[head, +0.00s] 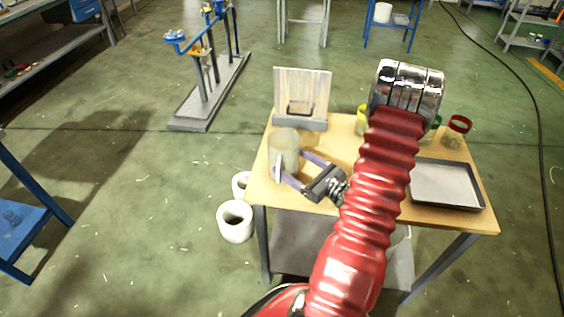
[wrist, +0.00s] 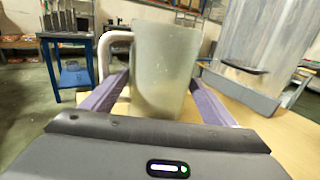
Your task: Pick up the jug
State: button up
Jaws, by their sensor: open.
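The jug (head: 284,151) is a cloudy, pale translucent vessel. It stands upright near the left edge of the wooden table (head: 342,145). In the wrist view the jug (wrist: 165,70) fills the middle, with its handle (wrist: 108,55) on the left side. My gripper (head: 297,167) is open, with purple fingers, one on each side of the jug's lower body. In the wrist view the fingers of my gripper (wrist: 160,92) reach along both sides of it, and their tips are partly hidden. I cannot tell whether either finger touches it.
A clear panel on a grey base (head: 301,95) stands behind the jug; it is close on the right in the wrist view (wrist: 262,50). A grey tray (head: 446,184) and colour-topped jars (head: 457,131) are at the right. White cylinders (head: 235,221) stand on the floor at the left.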

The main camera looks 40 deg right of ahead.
jog(key=shift+w+a, duration=0.1)
jog(key=shift+w, duration=0.65)
jog(key=shift+w, duration=0.1)
jog(key=shift+w+a, duration=0.15)
jog(key=shift+w, duration=1.2)
jog(key=shift+w+a, duration=0.1)
jog(key=shift+w, duration=1.2)
jog(key=shift+c, duration=0.6)
jog(key=c, duration=0.8)
